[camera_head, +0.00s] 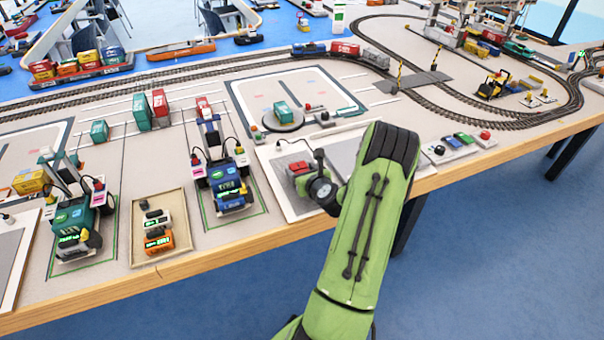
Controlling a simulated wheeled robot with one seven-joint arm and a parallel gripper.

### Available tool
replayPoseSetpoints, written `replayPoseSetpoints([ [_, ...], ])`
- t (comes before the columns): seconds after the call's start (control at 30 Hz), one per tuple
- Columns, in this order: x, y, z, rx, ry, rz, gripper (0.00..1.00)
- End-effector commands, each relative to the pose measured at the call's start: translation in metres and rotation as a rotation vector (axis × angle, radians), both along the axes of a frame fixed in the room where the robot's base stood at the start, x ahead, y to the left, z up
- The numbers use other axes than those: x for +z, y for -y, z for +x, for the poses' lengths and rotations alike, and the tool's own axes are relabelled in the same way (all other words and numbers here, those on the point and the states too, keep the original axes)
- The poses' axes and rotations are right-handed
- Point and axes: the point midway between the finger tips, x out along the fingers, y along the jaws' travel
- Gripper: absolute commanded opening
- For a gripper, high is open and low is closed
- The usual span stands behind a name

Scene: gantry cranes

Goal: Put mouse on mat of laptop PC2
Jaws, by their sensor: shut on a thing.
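My green arm reaches over the table's front edge. My gripper (312,183) is at its dark wrist, low over a white-framed panel (290,206). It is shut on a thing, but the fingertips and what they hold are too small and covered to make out. A grey flat panel (343,158) lies just right of the gripper, partly behind my arm. I cannot pick out a mouse, a laptop or a label PC2 for certain.
Model cranes carrying a teal container (74,215) and a blue container (232,190) stand left of my gripper. A shallow beige tray (172,195) with small devices lies between them. Railway tracks (440,110) curve behind. Several small coloured pieces (462,139) lie right of my arm.

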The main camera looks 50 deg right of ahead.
Motion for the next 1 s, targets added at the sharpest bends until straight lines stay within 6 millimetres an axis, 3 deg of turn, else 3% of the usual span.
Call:
replayPoseSetpoints([
  [0.03,-0.003,0.0,0.0,0.0,0.0,0.0,0.36],
  [0.07,-0.003,0.0,0.0,0.0,-0.001,0.001,0.69],
  [0.23,-0.002,0.0,0.0,0.0,-0.001,0.001,0.93],
  [0.57,0.003,-0.001,-0.003,-0.001,-0.001,0.001,0.93],
  [1.0,0.041,-0.05,-0.086,-0.004,0.0,0.003,0.93],
])
